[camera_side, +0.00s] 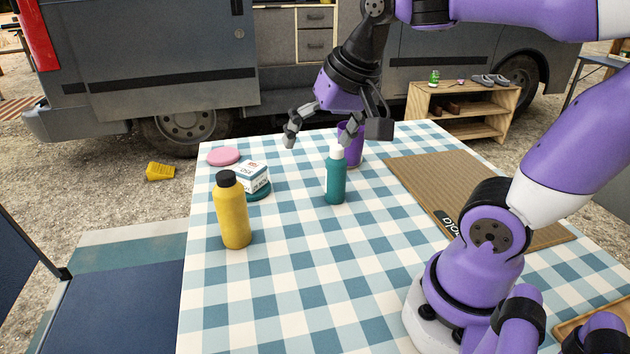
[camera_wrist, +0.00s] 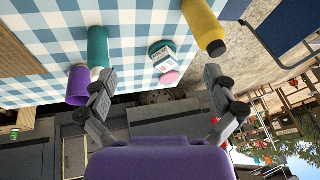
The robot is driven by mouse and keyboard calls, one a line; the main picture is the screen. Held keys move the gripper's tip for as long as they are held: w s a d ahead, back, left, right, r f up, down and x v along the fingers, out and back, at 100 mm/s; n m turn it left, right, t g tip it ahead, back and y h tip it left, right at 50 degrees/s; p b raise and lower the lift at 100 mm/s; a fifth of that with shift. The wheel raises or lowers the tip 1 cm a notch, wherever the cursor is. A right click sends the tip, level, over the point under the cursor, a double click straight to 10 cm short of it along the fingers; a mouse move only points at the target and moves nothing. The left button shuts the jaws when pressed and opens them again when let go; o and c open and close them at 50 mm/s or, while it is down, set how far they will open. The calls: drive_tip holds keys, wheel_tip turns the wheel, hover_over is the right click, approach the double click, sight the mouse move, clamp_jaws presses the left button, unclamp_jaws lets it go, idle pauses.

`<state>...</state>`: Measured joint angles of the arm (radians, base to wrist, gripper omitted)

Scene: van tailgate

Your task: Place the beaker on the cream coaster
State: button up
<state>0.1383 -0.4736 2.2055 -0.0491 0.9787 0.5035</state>
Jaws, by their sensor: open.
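A purple beaker (camera_side: 354,150) stands on the checked tablecloth, partly behind a teal bottle in the side view. In the wrist view the beaker (camera_wrist: 78,86) is at the left, beside the bottle and partly near a finger. My gripper (camera_side: 335,134) is open and empty, its fingers spread above the far part of the table. In the wrist view the gripper (camera_wrist: 158,77) has nothing between its fingers. I cannot make out a cream coaster in either view. A pink coaster (camera_side: 223,156) lies at the far left, and a teal coaster (camera_side: 260,193) lies under a box.
The teal bottle (camera_side: 335,178) stands close in front of the beaker. A white box (camera_side: 250,177) sits on the teal coaster. A yellow bottle (camera_side: 233,213) stands at the left. A brown ribbed mat (camera_side: 440,185) covers the right. The cloth's near middle is clear.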

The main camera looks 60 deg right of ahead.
drive_tip(key=s+a+f+n, duration=0.1)
drive_tip(key=n, duration=0.1)
drive_tip(key=s+f+n, duration=0.1)
drive_tip(key=s+n, duration=0.1)
drive_tip(key=s+a+f+n, duration=0.1)
drive_tip(key=n, duration=0.1)
drive_tip(key=shift+s+a+n+t, duration=0.2)
drive_tip(key=shift+a+n+t, duration=0.1)
drive_tip(key=shift+n, duration=0.1)
idle(0.7)
